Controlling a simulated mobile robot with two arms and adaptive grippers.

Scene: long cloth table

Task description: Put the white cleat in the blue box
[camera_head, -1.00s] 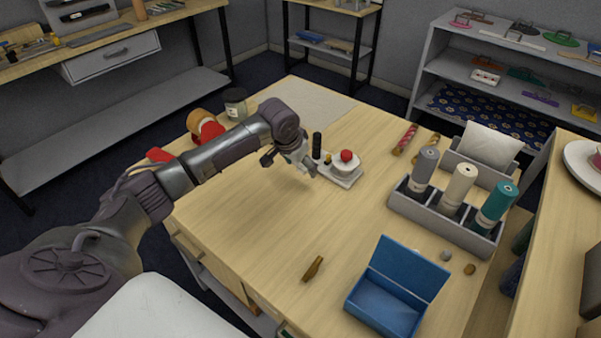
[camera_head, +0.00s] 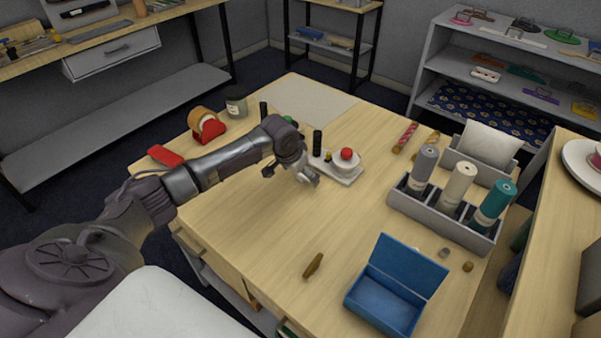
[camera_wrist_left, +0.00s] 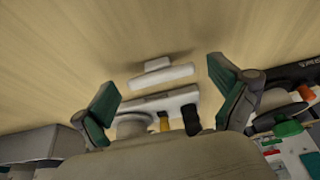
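The white cleat (camera_wrist_left: 163,75) shows in the left wrist view as a small pale bar with a raised block, lying just beyond and between my fingertips. My left gripper (camera_wrist_left: 168,82) is open, its green-padded fingers spread to either side of the cleat and not closed on it. In the head view my left gripper (camera_head: 291,176) is low over the table, beside the white tray; the cleat is hard to separate from the fingers there. The blue box (camera_head: 386,304) stands at the table's front right with its lid raised; its visible inside looks empty. My right gripper is not in view.
A white tray (camera_head: 345,176) with a black cylinder and a red-topped item is close to the gripper. A grey spool rack (camera_head: 440,215) stands right. The table's centre is clear.

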